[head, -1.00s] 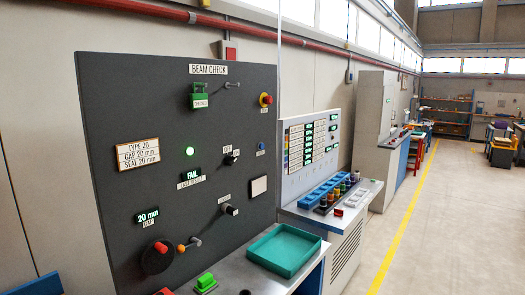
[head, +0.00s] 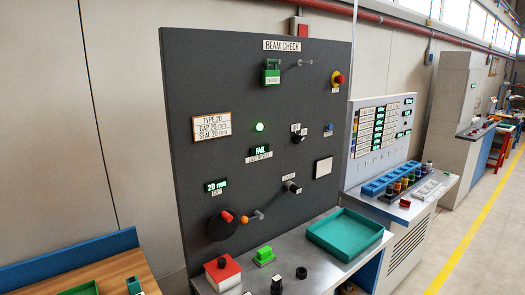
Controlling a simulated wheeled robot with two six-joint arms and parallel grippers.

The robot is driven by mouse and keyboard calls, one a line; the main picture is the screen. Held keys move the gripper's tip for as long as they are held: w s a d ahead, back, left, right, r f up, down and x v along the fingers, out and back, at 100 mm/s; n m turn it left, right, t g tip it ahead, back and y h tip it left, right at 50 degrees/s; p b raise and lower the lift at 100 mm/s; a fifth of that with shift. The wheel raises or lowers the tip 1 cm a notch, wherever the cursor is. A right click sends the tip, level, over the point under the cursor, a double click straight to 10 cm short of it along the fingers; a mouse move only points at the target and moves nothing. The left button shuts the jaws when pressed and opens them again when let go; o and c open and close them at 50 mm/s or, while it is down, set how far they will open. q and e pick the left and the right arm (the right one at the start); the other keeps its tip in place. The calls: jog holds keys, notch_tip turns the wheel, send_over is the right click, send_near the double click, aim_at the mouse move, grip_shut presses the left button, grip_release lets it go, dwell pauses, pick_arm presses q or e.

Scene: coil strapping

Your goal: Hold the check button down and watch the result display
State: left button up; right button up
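The result display (head: 261,151) on the dark BEAM CHECK panel (head: 220,90) reads FAIL, over a label that seems to say last result. A round green lamp (head: 259,127) above it is lit. A small blue button (head: 329,127) sits to the right on the panel; its label is too small to read. I cannot tell which control is the check button. Neither of my grippers shows in the head view.
The gap display (head: 216,186) reads 20 mm above a black handwheel with a red knob (head: 223,223). A card (head: 212,125) reads type 20, gap 20 mm, seal 20 mm. A teal tray (head: 345,234) and a green block (head: 264,255) rest on the metal bench. A wooden table (head: 110,272) stands left.

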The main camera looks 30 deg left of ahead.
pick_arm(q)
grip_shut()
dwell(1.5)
